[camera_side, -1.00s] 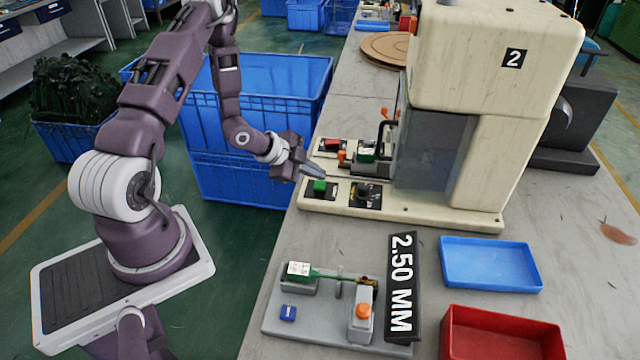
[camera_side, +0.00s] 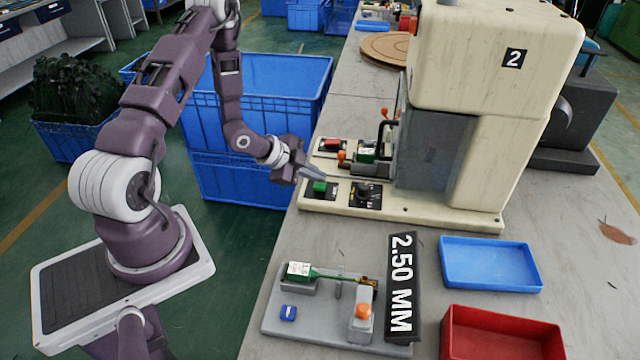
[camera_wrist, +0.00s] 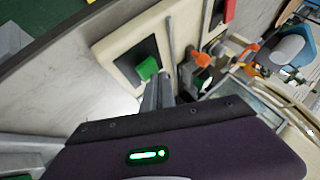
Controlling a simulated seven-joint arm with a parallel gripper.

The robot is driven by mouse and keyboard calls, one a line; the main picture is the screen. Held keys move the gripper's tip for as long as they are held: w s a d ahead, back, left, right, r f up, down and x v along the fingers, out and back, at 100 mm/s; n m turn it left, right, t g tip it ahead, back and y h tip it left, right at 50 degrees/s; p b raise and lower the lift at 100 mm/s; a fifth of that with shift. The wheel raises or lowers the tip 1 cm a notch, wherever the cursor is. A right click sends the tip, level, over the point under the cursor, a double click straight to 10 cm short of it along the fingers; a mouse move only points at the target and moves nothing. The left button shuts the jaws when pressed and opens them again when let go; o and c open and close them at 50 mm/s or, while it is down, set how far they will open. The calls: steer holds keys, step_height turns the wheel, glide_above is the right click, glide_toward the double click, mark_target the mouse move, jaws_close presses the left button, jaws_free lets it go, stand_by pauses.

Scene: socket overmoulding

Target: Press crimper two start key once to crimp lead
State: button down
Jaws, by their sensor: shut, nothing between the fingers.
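Crimper two (camera_side: 490,70) is the cream machine marked 2. Its green start key (camera_side: 319,187) sits on a black plate at the front left of its base, and also shows in the wrist view (camera_wrist: 148,68). A lead with a green and white plug (camera_side: 367,151) lies in the holder before the crimper's guard; its far end is hidden. My gripper (camera_side: 320,180) is shut and empty, its fingertips close above and beside the green key. In the wrist view the fingertips (camera_wrist: 158,80) reach the key's lower edge; I cannot tell whether they touch it.
A red key (camera_side: 332,145), a black dial (camera_side: 364,194) and orange-knobbed clamps (camera_side: 342,157) stand near the key. A grey fixture (camera_side: 325,328) holds another green lead beside the 2.50 MM sign (camera_side: 401,285). Blue (camera_side: 490,282) and red (camera_side: 500,310) trays lie at right.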

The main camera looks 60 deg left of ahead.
mark_target(316, 185)
steer(key=shift+f, duration=0.55)
stand_by(0.4)
steer(key=shift+r, duration=3.5)
